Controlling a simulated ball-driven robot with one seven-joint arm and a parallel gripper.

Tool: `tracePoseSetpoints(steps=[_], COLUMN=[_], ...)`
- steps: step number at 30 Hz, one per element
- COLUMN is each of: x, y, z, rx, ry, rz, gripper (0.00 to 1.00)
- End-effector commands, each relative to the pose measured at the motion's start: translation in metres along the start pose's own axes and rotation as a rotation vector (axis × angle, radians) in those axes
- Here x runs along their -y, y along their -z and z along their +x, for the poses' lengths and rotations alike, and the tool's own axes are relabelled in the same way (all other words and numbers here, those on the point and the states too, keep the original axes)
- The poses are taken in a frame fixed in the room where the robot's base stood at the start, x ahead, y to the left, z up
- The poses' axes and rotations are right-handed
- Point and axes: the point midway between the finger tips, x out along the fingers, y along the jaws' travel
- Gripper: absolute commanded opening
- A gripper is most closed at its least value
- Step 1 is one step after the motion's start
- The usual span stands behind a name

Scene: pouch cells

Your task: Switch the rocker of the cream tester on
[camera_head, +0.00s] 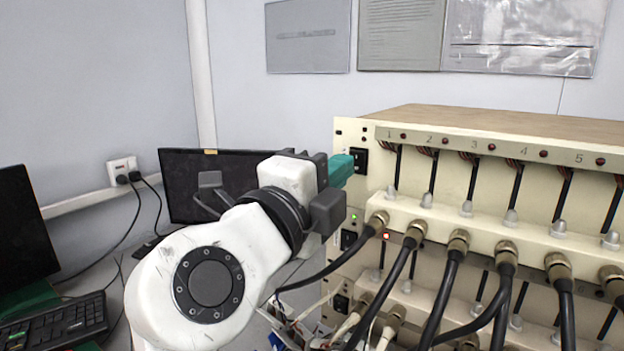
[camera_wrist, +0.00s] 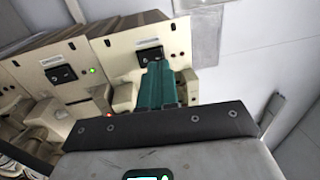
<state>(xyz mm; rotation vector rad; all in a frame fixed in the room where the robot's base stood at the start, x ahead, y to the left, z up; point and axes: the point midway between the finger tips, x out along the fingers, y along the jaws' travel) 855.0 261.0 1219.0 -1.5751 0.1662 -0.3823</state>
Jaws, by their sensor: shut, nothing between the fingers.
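The cream tester (camera_head: 345,190) is the top unit of a stack on the right of the head view. Its black rocker switch (camera_head: 360,161) sits at the upper left of its front panel. My gripper (camera_head: 341,170) has teal fingers, shut and empty, pointing at the panel just left of the rocker. In the wrist view the fingers (camera_wrist: 160,84) point at a cream panel with a dark rocker (camera_wrist: 150,56) just beyond their tips. I cannot tell whether they touch it, nor which way the rocker is set.
A second unit below has its own rocker (camera_head: 348,240) and lit lamps. Thick black cables (camera_head: 448,290) hang in front of the stack. A dark monitor (camera_head: 185,180) stands behind my arm, and a keyboard (camera_head: 55,320) lies at the lower left.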

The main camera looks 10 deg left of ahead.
Motion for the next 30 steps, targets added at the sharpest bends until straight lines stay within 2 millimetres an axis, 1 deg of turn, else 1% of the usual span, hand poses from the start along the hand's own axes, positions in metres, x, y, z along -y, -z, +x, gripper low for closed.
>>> tracePoseSetpoints(steps=[1,3,7,19,24,30], x=[0.002,0.002,0.001,0.001,0.002,0.002], y=[0.0,0.0,0.0,0.0,0.0,0.001], z=[0.007,0.015,0.023,0.026,0.031,0.031], rx=[0.0,-0.001,-0.001,0.0,-0.001,-0.002], ry=[0.0,0.0,0.0,-0.001,-0.051,-0.049], rz=[-0.001,-0.001,0.0,0.001,0.002,0.001], gripper=[0.0,0.0,0.0,0.0,0.0,0.0])
